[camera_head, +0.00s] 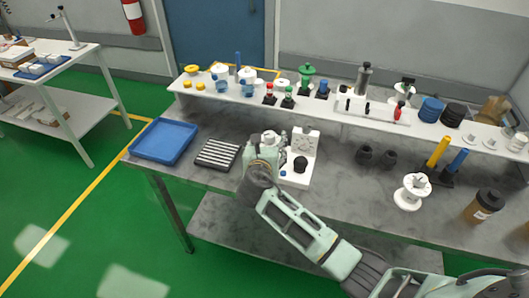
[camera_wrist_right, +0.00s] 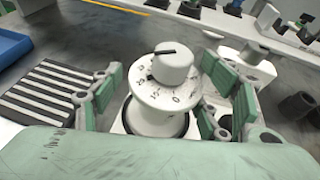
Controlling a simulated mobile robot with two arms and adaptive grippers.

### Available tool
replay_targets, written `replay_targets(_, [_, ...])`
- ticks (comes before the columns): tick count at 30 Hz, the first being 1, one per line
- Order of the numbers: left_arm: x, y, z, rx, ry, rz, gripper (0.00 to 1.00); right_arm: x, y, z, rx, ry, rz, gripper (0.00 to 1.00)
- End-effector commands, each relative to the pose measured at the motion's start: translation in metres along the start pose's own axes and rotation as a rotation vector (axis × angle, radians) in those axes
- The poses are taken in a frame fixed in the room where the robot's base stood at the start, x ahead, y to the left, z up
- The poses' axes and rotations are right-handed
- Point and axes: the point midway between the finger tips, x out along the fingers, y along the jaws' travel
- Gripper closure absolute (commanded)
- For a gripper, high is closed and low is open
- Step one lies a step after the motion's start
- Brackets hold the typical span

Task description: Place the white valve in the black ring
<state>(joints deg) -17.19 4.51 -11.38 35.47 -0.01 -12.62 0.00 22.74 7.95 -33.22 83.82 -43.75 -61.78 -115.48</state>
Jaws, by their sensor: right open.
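The white valve (camera_wrist_right: 162,95), with a round knob and a numbered dial, stands upright between the fingers of my right gripper (camera_wrist_right: 163,100) in the right wrist view. The fingers are open, with gaps on both sides of the valve. A dark curved edge (camera_wrist_right: 127,114), perhaps the black ring, shows at the valve's foot; whether the valve is seated in it I cannot tell. In the head view my right gripper (camera_head: 266,152) is low over the bench, beside a white stand (camera_head: 310,142), and mostly hides the valve. My left gripper is not in view.
A black slotted rack (camera_head: 218,153) and a blue tray (camera_head: 164,141) lie left of the gripper. Black cups (camera_head: 366,155) and a white spool (camera_head: 411,191) stand to the right. A raised shelf with several fittings runs behind. The bench between the stand and cups is clear.

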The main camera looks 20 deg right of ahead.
Motion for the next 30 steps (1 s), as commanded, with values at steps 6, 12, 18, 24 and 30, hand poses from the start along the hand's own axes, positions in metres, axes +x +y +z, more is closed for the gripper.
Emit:
replay_targets(6, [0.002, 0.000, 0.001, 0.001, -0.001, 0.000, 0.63, -0.040, 0.001, -0.001, 0.002, 0.000, 0.004, 0.31])
replay_targets(12, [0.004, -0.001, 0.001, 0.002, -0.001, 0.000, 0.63, -0.081, 0.001, -0.001, 0.002, 0.001, 0.004, 0.31])
replay_targets(18, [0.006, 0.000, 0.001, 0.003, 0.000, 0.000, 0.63, -0.106, 0.000, -0.001, 0.001, 0.000, 0.002, 0.31])
replay_targets(24, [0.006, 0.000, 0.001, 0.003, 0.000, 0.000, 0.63, -0.112, 0.000, 0.000, 0.001, -0.001, 0.001, 0.31])
replay_targets(30, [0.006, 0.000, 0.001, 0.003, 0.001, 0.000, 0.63, -0.112, 0.000, 0.000, 0.001, -0.001, 0.001, 0.31])
